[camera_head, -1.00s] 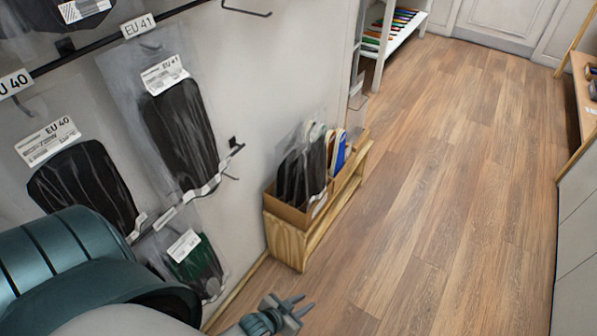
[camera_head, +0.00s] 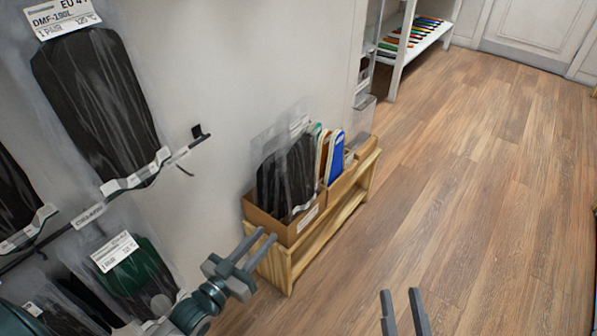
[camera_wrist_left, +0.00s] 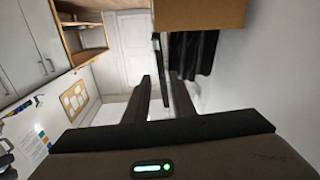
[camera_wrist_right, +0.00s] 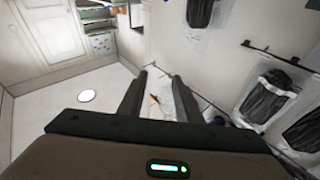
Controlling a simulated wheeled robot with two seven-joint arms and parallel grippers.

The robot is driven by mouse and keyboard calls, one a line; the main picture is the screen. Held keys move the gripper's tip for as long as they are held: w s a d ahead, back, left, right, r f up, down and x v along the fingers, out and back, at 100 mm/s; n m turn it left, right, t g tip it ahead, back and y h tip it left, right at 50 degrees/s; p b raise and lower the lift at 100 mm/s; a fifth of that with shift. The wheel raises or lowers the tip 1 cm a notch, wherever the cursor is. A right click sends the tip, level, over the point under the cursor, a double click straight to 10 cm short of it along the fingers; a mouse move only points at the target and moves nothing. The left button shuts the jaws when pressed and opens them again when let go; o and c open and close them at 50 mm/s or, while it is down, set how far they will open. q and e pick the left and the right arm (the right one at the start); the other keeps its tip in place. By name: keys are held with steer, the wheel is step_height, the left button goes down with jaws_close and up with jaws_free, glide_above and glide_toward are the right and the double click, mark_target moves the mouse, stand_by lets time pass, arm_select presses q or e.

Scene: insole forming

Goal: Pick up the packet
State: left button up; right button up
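Several clear packets with black insoles show in the head view; I cannot tell which one is meant. One packet (camera_head: 287,178) stands in a cardboard box (camera_head: 308,226) on a low wooden bench. Another large packet (camera_head: 95,105) hangs on the wall at upper left, and a dark green one (camera_head: 133,270) hangs below it. My left gripper (camera_head: 266,243) is open and empty, in front of the box's near side in the picture; its wrist view shows dark packets (camera_wrist_left: 197,50) beyond the fingers. My right gripper (camera_head: 402,294) is open and empty over the floor at the bottom.
Colored insoles (camera_head: 332,155) stand beside the packet in the box. A white shelf rack (camera_head: 400,58) stands at the back near a door (camera_head: 533,38). Wall hooks (camera_head: 197,133) stick out at left. The wooden floor (camera_head: 470,190) on the right is clear.

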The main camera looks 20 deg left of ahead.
mark_target(300, 197)
arm_select(q)
steer(key=shift+w, duration=0.1)
